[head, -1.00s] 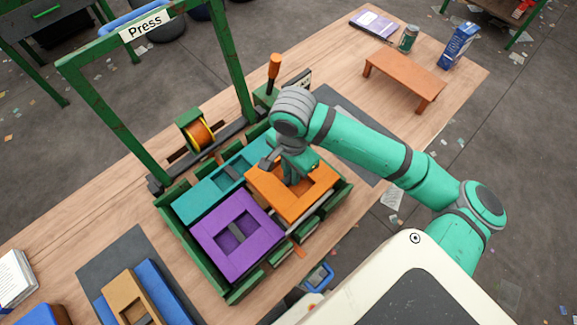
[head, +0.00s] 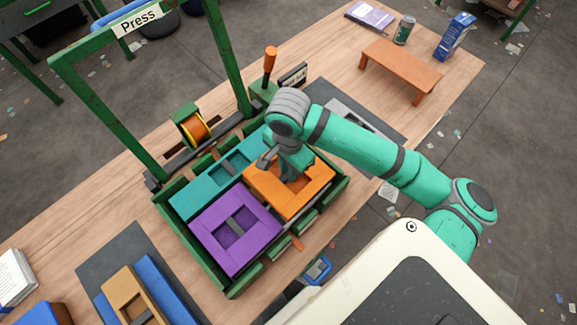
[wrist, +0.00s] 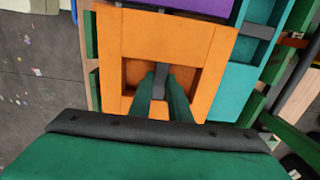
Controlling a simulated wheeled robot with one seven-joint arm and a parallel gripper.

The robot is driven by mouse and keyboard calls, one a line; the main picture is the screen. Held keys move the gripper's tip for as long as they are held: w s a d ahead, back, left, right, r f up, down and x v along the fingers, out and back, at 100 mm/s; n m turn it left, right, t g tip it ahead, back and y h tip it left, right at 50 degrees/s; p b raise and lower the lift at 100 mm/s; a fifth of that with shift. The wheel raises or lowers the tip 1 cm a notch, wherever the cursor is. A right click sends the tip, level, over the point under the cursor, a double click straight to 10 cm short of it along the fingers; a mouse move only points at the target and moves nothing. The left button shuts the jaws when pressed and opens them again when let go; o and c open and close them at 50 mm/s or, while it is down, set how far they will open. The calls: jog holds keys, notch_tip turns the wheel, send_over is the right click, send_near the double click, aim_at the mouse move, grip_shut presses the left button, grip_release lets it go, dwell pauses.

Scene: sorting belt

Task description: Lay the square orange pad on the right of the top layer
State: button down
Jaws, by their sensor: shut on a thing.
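The square orange pad (head: 313,195) lies at the right of the green-walled press box (head: 187,252), beside the square purple pad (head: 211,224) and in front of the long teal pad (head: 202,187). It looks flat and about level with the purple pad. My gripper (head: 290,178) points down into its recess. In the wrist view, my gripper's fingers (wrist: 161,98) are shut on the grey bar across the recess of the orange pad (wrist: 125,40). The purple pad (wrist: 205,6) and teal pad (wrist: 232,88) border it there. Whether it bears fully on the layer below cannot be told.
The green press frame (head: 140,15) stands behind the box. An orange lever (head: 269,62) rises at the back. A small orange table (head: 400,68) stands at the far right. A dark mat (head: 95,270) with tan and blue pads lies at the left.

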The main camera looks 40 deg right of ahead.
jog(key=shift+f, duration=1.25)
jog(key=shift+f, duration=0.1)
jog(key=shift+f, duration=0.55)
jog(key=c, duration=1.6)
grip_release()
jog(key=shift+o, duration=0.2)
notch_tip(320, 180, up, 11)
jog(key=shift+f, duration=0.15)
jog(key=shift+s, duration=0.1)
